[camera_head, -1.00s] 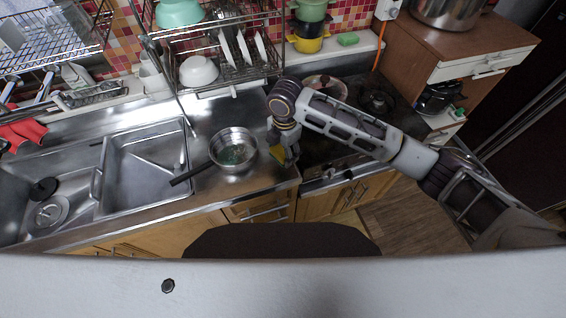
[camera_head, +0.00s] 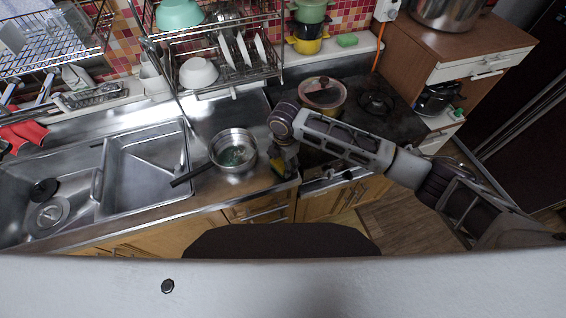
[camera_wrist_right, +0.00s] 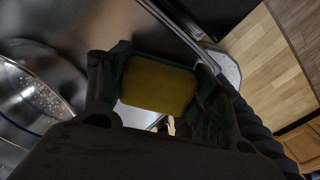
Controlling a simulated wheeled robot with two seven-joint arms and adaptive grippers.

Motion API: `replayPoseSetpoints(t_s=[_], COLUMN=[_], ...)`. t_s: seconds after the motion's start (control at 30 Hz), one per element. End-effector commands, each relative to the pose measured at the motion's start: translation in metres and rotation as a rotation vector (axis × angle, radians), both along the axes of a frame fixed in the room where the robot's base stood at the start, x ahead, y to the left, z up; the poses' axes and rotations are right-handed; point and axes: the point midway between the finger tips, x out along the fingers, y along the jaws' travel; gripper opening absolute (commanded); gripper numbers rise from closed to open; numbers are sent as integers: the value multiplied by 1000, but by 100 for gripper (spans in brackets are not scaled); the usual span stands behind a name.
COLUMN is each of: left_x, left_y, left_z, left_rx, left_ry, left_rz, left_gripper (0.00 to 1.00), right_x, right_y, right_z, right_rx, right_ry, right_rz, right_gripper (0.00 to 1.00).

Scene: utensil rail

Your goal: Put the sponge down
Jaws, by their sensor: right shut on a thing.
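The sponge (camera_wrist_right: 158,86) is yellow with a dark green side. It sits between the fingers of my right gripper (camera_wrist_right: 155,92) in the right wrist view, and the gripper is shut on it. In the head view the right gripper (camera_head: 284,166) is at the counter's front edge, between the pan and the stove. A little of the yellow sponge (camera_head: 277,168) shows there beside the fingers. I cannot tell whether the sponge touches the steel counter (camera_head: 240,192). My left gripper is not in view.
A steel pan (camera_head: 235,150) with a dark handle stands just left of the gripper; its rim (camera_wrist_right: 40,85) shows in the wrist view. A lidded pot (camera_head: 322,95) stands on the stove behind. The sink (camera_head: 145,165) is further left. Another green sponge (camera_head: 347,40) lies on the back ledge.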

Motion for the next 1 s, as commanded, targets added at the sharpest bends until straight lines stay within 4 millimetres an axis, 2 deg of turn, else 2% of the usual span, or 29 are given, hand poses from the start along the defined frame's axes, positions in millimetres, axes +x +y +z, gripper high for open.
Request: replayPoseSetpoints(t_s=[0.13, 0.53, 0.57, 0.6, 0.7, 1.0], left_x=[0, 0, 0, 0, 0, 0], left_y=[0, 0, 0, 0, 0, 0], left_z=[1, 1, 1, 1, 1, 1], left_rx=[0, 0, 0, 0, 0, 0], left_ry=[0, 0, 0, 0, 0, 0], left_rz=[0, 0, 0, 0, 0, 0], left_gripper=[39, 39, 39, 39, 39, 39], right_x=[0, 0, 0, 0, 0, 0], right_y=[0, 0, 0, 0, 0, 0], right_z=[-7, -10, -10, -10, -10, -10], right_rx=[1, 0, 1, 1, 1, 1], right_ry=[-1, 0, -1, -1, -1, -1], right_rz=[1, 1, 1, 1, 1, 1], right_gripper=[23, 23, 65, 70, 83, 83])
